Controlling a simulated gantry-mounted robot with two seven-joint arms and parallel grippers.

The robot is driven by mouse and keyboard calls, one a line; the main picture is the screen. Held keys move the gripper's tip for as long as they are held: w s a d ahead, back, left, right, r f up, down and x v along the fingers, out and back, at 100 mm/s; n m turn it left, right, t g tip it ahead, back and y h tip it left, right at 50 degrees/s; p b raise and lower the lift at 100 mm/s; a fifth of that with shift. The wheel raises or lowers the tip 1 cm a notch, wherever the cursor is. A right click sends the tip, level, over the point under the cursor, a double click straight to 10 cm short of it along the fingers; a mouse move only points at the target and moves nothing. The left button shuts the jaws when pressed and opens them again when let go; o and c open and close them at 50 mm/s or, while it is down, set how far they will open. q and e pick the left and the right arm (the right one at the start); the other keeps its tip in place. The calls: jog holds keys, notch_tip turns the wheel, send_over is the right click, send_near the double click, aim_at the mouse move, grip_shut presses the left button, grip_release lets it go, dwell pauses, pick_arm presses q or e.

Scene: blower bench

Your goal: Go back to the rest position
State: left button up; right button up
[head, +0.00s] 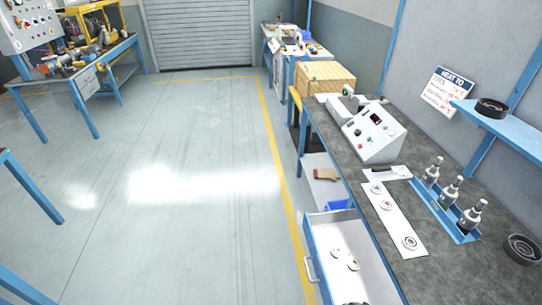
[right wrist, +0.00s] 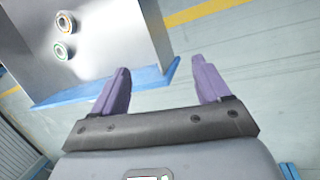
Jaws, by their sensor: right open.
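My right gripper (right wrist: 160,68) shows in the right wrist view with its two purple fingers spread apart and nothing between them. It is beside the blue-edged open drawer (right wrist: 110,45), over the floor side. Two small ring-shaped parts, one with an orange-brown centre (right wrist: 66,22) and one with a green rim (right wrist: 62,50), lie in that drawer. In the head view the open drawer (head: 376,284) is at the lower middle, under the bench. Neither gripper shows in the head view, and my left gripper is in no view.
A blue shelf (head: 510,126) holds a black ring (head: 491,108).

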jog(key=s+a+r+m+y, duration=0.1)
jog(key=s+r+m, duration=0.3)
jog(key=s+m, duration=0.35)
jog(key=s+a+r+m+y, duration=0.1)
jog(key=s+r+m, duration=0.3)
jog(key=s+m, duration=0.4)
pick_arm(q)
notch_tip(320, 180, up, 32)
jog(key=p, duration=3.1)
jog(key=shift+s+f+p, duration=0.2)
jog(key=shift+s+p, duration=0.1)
jog(key=shift+p, duration=0.1)
pick_arm(e)
jog(key=w+v, duration=0.3)
jog(key=v, duration=1.3)
jog(key=w+r+v, duration=0.1)
jog(key=w+v, duration=0.2)
jog(key=v, duration=1.3)
jog(key=shift+w+d+r+t, duration=0.15)
jog(key=shift+d+r+t, duration=0.25)
jog(key=shift+d, duration=0.2)
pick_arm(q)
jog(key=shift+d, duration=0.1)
